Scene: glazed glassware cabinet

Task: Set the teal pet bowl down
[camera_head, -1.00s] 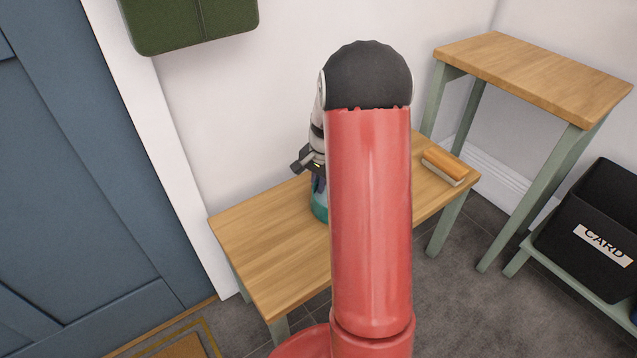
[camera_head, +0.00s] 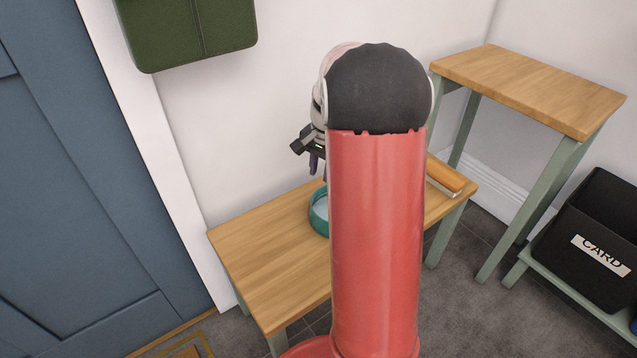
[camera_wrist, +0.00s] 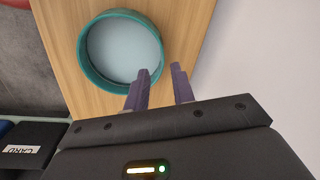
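The teal pet bowl (camera_head: 319,217) rests upright on the low wooden bench (camera_head: 262,250); my own arm hides its right part in the head view. In the wrist view the whole round bowl (camera_wrist: 88,74) shows, with a pale inside that looks empty. My gripper (camera_head: 315,172) is above the bowl, near its wall-side rim. In the wrist view my gripper (camera_wrist: 162,77) has two purple fingers spread apart with nothing between them. The left fingertip overlaps the bowl's rim in that view, but the fingers look clear of the bowl.
An orange-topped brush-like object (camera_head: 447,178) lies at the bench's right end. A taller wooden table (camera_head: 530,85) stands at right, with a black CARD bin (camera_head: 597,235) beside it. A green wall box (camera_head: 188,32) hangs above. The bench's left half is clear.

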